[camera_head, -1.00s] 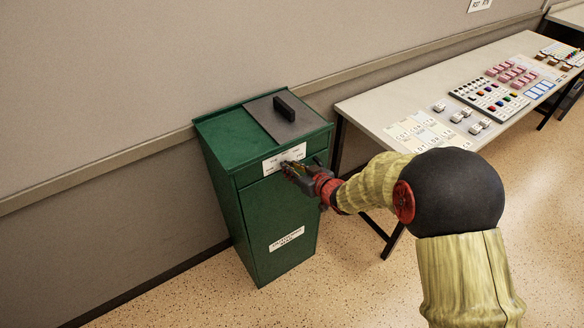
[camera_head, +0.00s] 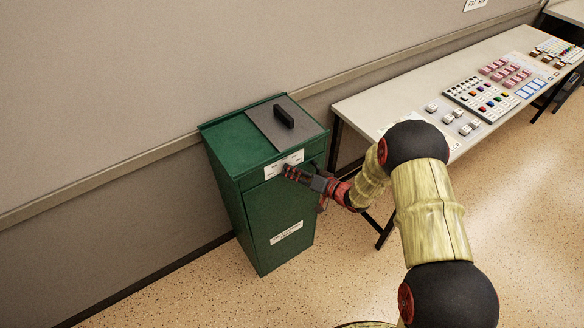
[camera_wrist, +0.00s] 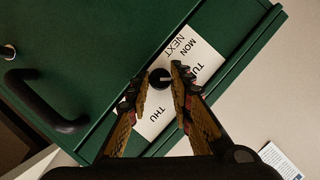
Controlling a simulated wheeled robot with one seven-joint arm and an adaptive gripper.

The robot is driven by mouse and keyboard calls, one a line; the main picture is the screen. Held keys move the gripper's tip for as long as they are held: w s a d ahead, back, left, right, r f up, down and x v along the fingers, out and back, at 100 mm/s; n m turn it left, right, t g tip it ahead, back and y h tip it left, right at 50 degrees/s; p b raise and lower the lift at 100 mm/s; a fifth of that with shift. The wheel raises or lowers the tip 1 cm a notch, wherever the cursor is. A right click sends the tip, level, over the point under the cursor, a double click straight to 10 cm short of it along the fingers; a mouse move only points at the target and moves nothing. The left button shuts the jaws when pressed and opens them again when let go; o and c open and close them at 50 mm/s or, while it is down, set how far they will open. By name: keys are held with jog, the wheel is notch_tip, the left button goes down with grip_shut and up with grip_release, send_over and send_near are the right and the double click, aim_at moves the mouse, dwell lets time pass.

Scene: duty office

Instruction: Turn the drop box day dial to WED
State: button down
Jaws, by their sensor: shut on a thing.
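The green drop box (camera_head: 253,210) stands against the wall in the head view. Its white day label (camera_head: 291,160) is on the upper front, partly behind my gripper (camera_head: 289,172). In the wrist view, the black round dial (camera_wrist: 159,78) has a short light mark and sits on the label (camera_wrist: 207,62). NEXT, MON, part of TUE and THU can be read; WED is hidden. My gripper (camera_wrist: 160,80) is shut on the dial, one finger on each side. Which day the mark points to, I cannot tell for sure.
A dark plate with a black handle (camera_head: 284,118) is on the box top. A long table (camera_head: 375,103) with cards, blocks and trays stands to the right along the wall. The speckled floor in front of the box is clear.

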jog(key=shift+d+f+m+t+y+p, duration=0.15)
jog(key=shift+m+y, duration=0.4)
jog(key=shift+m, duration=0.6)
jog(key=shift+a+f+m+t+y+p, duration=0.15)
jog(key=shift+m+y, duration=0.35)
jog(key=shift+m, duration=0.6)
jog(key=shift+d+m+y+p, duration=0.2)
jog(key=shift+m+y, duration=0.35)
jog(key=shift+m, duration=0.6)
jog(key=shift+w, duration=0.1)
jog(key=c, duration=1.6)
grip_release()
jog(key=v, duration=1.2)
